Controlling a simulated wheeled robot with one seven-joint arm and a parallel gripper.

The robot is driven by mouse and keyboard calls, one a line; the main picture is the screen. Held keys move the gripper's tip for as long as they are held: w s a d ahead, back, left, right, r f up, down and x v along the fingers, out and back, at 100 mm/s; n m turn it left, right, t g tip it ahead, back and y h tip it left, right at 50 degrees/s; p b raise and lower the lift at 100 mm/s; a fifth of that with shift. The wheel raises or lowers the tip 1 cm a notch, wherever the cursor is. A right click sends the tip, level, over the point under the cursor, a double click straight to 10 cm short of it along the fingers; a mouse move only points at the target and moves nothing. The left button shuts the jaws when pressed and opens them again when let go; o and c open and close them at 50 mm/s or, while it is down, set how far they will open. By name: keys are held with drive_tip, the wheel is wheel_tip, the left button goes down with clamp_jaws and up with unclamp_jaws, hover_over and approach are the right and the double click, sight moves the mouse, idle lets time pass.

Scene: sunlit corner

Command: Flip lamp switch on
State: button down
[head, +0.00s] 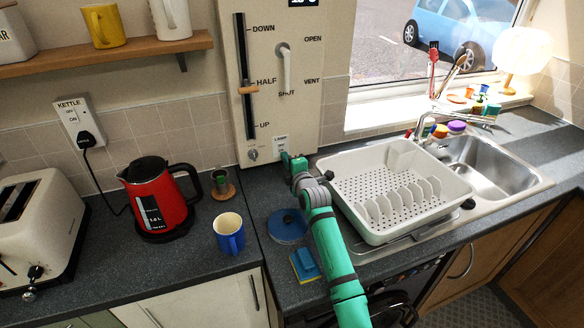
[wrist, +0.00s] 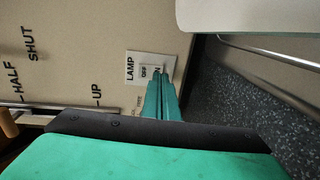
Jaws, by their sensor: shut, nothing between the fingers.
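The lamp switch (head: 280,141) is on a small white plate low on the beige control panel. In the wrist view the switch plate (wrist: 139,66) reads LAMP, with OFF and ON marked. My gripper (head: 289,158) is just below the plate in the head view. In the wrist view my gripper (wrist: 160,80) is shut and empty, its green fingertips at the ON side, covering part of the switch. I cannot tell whether they touch it or which way the rocker sits. The lamp (head: 524,52) on the windowsill has a pale, bright shade; sunlight makes its state unclear.
The panel (head: 262,100) also carries a slider lever, a handle and a knob (head: 253,155). A white dish rack (head: 345,185) stands close right of my arm. A blue lid (head: 288,226), blue mug (head: 229,233) and red kettle (head: 158,200) are nearby on the counter.

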drive_tip(key=v, duration=0.8)
drive_tip(key=shift+s, duration=0.4)
